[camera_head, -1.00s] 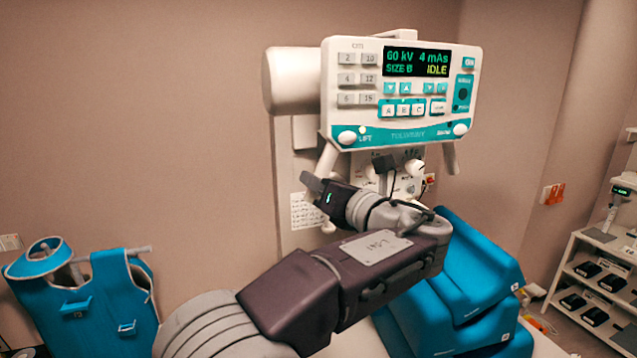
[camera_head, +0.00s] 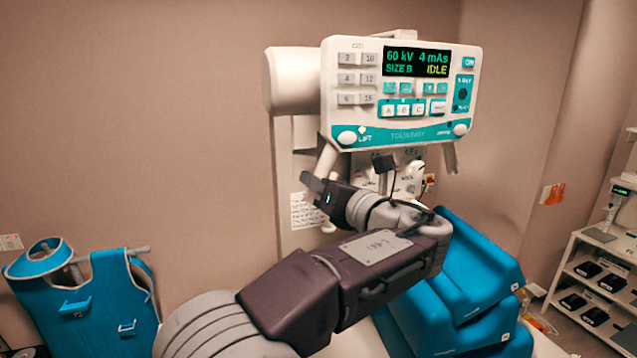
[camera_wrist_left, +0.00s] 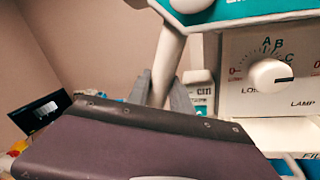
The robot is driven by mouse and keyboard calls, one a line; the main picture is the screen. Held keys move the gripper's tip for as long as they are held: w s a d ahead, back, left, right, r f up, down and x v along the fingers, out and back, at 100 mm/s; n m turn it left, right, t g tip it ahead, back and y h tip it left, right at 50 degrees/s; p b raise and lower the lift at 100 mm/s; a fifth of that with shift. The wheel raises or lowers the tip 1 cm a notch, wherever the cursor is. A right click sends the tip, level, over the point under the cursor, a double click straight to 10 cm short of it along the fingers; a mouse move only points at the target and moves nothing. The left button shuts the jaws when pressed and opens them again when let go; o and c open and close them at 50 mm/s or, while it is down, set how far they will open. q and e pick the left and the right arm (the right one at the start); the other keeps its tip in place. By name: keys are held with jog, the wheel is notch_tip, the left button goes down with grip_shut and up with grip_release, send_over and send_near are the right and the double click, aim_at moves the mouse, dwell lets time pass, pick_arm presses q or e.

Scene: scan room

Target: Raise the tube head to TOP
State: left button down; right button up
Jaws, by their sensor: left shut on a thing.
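The tube head (camera_head: 345,118) hangs on the wall column, with a white and teal panel on its front. Its screen (camera_head: 417,62) reads 60 kV, 4 mAs, SIZE B, IDLE. A LIFT label sits by a white knob (camera_head: 347,138) at the lower left. A white handle bar (camera_head: 327,160) slants down below that corner; it also shows in the left wrist view (camera_wrist_left: 168,62). My left gripper (camera_head: 314,186) is shut on this handle; in the wrist view its fingers (camera_wrist_left: 160,92) stand on both sides of the bar. My right gripper is not in view.
Blue cushions (camera_head: 478,265) lie below the tube head at right. A blue apron (camera_head: 105,300) hangs at the lower left. A shelf rack (camera_head: 570,262) with dark boxes stands at far right. A dial (camera_wrist_left: 268,74) marked A, B, C shows in the wrist view. Wall space left is clear.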

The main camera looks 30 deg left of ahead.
pick_arm(q)
notch_tip(320, 180, up, 8)
jog(key=p, duration=0.8)
jog(key=shift+r, duration=0.25)
jog(key=shift+f, duration=0.25)
jog(key=c, duration=1.4)
grip_release()
jog(key=shift+a, duration=0.1)
jog(key=shift+c, duration=0.2)
jog(key=b+v, duration=0.2)
jog(key=v, duration=0.7)
jog(key=shift+b, duration=0.35)
jog(key=shift+f, duration=0.1)
